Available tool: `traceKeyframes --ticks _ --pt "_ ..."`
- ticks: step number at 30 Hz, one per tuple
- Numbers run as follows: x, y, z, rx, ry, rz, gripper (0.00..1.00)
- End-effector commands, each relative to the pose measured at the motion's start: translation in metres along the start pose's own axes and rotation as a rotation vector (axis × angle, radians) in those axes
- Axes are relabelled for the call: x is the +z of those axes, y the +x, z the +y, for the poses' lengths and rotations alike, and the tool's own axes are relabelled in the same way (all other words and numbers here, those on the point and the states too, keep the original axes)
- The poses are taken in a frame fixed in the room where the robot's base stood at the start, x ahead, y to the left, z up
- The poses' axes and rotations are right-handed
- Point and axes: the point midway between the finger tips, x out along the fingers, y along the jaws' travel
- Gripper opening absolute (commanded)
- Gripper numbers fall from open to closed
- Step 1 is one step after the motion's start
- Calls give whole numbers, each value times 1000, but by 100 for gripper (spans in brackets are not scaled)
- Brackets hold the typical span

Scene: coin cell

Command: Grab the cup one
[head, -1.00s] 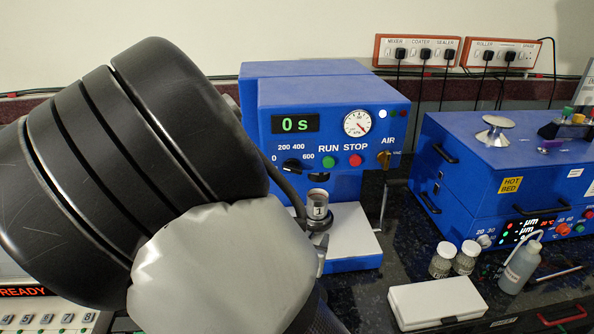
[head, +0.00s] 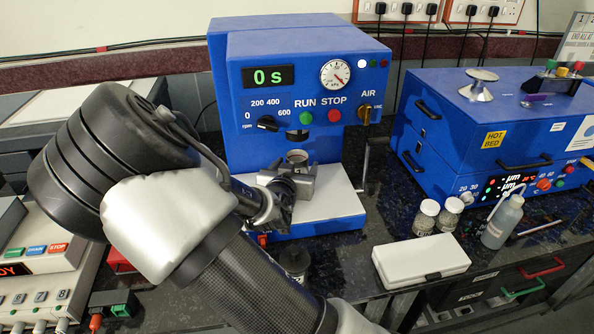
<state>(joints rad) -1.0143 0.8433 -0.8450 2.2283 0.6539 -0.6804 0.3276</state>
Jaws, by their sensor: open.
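The cup (head: 297,156) stands on the white base of the blue mixer, under its head. Only its pale round rim and upper part show; the label "1" on its side is hidden now by my gripper. My gripper (head: 291,184) is open, just in front of and below the visible rim, low over the white base. Whether its fingers reach around the cup or touch it, I cannot tell.
The blue mixer (head: 300,75) rises close behind my gripper. A dark jar (head: 295,262) stands in front of its base, beside my forearm. Right are two small jars (head: 427,217), a white box (head: 418,258), a squeeze bottle (head: 502,222) and the blue hot bed (head: 490,130).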

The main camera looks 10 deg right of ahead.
Motion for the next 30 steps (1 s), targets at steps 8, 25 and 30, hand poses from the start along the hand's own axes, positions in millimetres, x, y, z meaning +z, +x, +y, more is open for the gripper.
traceKeyframes --ticks 8,25,30 --pt "0 38 1 2 -1 1 67" --pt "0 51 0 0 0 0 34" --pt "-1 51 0 0 1 1 17"
